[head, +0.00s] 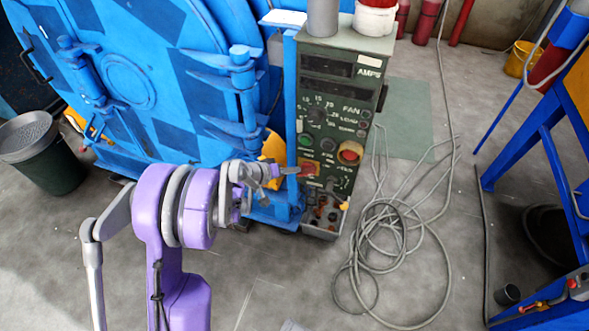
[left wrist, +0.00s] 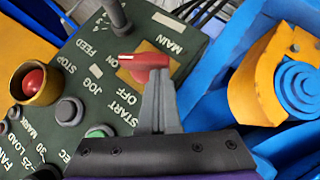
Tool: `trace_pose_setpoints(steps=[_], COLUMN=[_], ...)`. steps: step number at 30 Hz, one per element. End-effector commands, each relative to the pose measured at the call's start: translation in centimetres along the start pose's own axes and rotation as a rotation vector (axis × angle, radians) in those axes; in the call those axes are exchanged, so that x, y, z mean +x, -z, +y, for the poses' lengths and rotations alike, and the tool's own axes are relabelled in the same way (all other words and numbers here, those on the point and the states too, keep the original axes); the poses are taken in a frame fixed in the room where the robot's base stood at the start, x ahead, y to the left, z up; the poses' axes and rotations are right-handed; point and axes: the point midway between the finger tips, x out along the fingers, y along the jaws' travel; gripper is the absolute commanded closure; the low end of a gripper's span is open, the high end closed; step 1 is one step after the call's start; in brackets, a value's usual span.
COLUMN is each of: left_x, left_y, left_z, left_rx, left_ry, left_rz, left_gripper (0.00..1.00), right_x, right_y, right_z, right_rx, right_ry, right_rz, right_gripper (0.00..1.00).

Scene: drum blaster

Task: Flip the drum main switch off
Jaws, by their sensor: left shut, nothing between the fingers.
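The drum main switch is a red rotary knob (left wrist: 138,62) on a yellow plate, beside the labels MAIN and OFF, in the left wrist view. In the head view the red switch (head: 309,169) sits low on the left of the dark green control panel (head: 325,140). My left gripper (head: 297,171) reaches it from the left, fingers shut and empty. In the left wrist view the fingertips (left wrist: 158,73) overlap the knob's right end; I cannot tell whether they touch it. The fingers hide part of the yellow plate. My right gripper is not in view.
Next to the switch are a green START button (left wrist: 100,131), a grey button (left wrist: 69,111) and a red stop button (left wrist: 33,82) in a yellow collar. The blue drum machine (head: 130,80) stands left of the panel. A loose cable coil (head: 385,240) lies on the floor.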

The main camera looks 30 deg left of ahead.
Motion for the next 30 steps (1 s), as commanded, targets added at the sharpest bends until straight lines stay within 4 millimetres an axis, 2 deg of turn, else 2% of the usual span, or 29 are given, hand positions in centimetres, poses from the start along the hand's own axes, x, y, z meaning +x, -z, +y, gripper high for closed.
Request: trace_pose_setpoints(steps=[7,30], left_x=[0.6,2.0], left_y=[-0.5,-2.0], left_z=[-1.1,-2.2], left_rx=[-0.165,-0.16], left_ry=[-0.165,-0.158], left_rz=[-0.001,-0.002], left_gripper=[1.0,1.0], right_x=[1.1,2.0], right_y=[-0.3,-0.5], right_z=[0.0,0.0], right_rx=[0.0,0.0], right_ry=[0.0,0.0], right_rz=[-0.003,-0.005], right_gripper=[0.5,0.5])
